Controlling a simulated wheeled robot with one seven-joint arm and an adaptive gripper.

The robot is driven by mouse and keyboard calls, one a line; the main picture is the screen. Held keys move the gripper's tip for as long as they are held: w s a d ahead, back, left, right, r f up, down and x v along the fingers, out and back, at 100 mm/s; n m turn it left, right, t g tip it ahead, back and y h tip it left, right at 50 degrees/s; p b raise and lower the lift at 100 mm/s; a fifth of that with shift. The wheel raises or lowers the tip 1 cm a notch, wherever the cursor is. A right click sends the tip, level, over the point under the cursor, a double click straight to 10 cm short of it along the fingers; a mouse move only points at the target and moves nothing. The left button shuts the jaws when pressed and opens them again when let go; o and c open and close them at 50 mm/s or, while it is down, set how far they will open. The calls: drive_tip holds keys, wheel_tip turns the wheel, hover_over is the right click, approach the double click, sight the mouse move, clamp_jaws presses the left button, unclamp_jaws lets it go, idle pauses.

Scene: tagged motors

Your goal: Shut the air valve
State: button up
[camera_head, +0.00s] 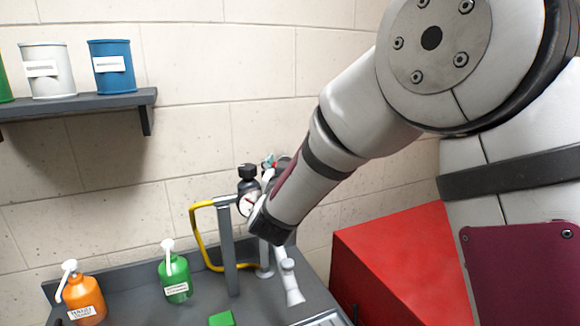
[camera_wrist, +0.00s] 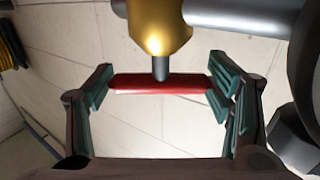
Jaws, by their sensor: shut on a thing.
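The air valve (camera_wrist: 158,25) shows in the wrist view as a brass body with a short grey stem. Its red handle (camera_wrist: 160,83) is a bar lying level across the picture, roughly in line with a grey pipe (camera_wrist: 235,15) at the upper right. My gripper (camera_wrist: 161,88) has its green-padded fingers at both ends of the red handle and is shut on it. In the head view, the valve area is small and mostly hidden behind my wrist, with a bit of red and teal (camera_head: 269,162) showing.
Green (camera_head: 175,277) and orange (camera_head: 86,300) bottles stand on the grey bench. A red cabinet (camera_head: 400,262) is at the right. A shelf (camera_head: 80,103) with tins is on the wall.

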drive_tip(key=shift+a, duration=0.1)
drive_tip(key=o, duration=1.2)
